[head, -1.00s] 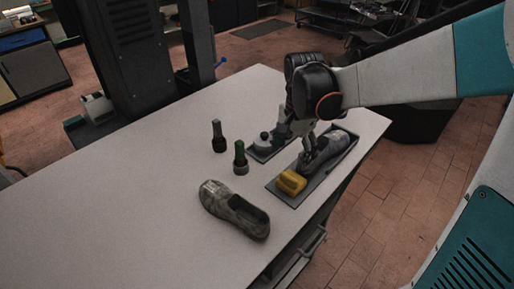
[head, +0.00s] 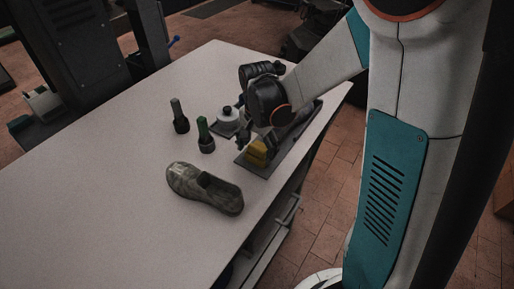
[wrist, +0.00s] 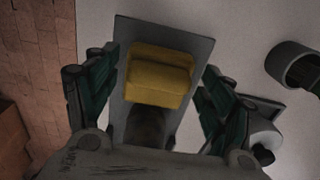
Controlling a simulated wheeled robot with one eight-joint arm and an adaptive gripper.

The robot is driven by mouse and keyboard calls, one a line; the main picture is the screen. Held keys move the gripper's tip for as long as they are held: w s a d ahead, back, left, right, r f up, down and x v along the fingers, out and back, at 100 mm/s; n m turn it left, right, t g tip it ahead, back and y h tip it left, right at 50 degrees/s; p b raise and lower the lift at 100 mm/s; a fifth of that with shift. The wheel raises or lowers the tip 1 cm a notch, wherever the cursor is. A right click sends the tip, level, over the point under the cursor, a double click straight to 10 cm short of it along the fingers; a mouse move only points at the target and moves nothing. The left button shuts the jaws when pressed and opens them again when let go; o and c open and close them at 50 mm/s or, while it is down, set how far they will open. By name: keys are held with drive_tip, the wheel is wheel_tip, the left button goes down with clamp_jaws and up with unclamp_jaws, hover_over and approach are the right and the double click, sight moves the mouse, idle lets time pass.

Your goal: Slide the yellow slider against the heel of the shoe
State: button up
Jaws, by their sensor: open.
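The yellow slider (head: 256,154) sits at the near end of a dark grey tray (head: 246,164) in the head view, partly covered by my gripper (head: 246,142). In the wrist view the yellow slider (wrist: 159,76) lies between the spread green fingers of my gripper (wrist: 157,76), with a visible gap on both sides. A dark shape (wrist: 147,127) just below the slider there may be the heel of the shoe in the tray; it is mostly hidden by my gripper body. I cannot tell whether slider and heel touch.
A loose grey-green shoe (head: 205,188) lies on the white table (head: 110,190) left of the tray. The table's left side is clear.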

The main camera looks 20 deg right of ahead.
drive_tip(key=c, duration=1.5)
drive_tip(key=shift+w+d, duration=0.8)
drive_tip(key=shift+d, duration=0.25)
drive_tip(key=o, duration=1.5)
wheel_tip(320, 180, up, 12)
drive_tip(key=shift+s, duration=0.1)
